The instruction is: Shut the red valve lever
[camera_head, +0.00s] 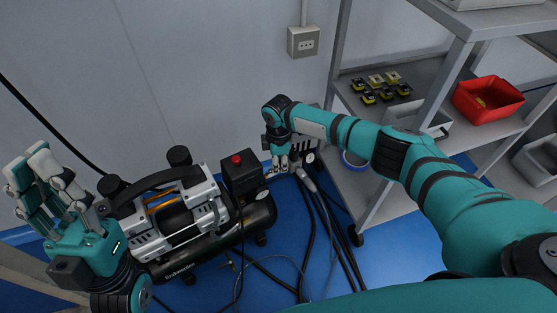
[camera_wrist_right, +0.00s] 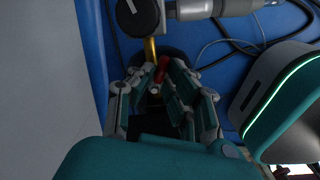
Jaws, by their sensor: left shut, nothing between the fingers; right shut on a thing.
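The red valve lever (camera_wrist_right: 162,68) shows in the right wrist view between the fingertips, next to a brass-coloured pipe (camera_wrist_right: 150,48). My right gripper (camera_wrist_right: 157,82) is shut on the lever, and its fingers hide part of it. In the head view my right gripper (camera_head: 279,164) reaches down just right of the air compressor, and I cannot make out the lever there. My left gripper (camera_head: 30,160) is shut and empty at the far left, raised in front of the compressor's left end.
The black and silver air compressor (camera_head: 262,214) with a red knob (camera_head: 237,160) stands on the blue floor. Hoses (camera_head: 312,235) run along the floor. A grey shelf (camera_head: 350,110) at right holds a red bin (camera_head: 488,98) and small yellow-black parts (camera_head: 376,83).

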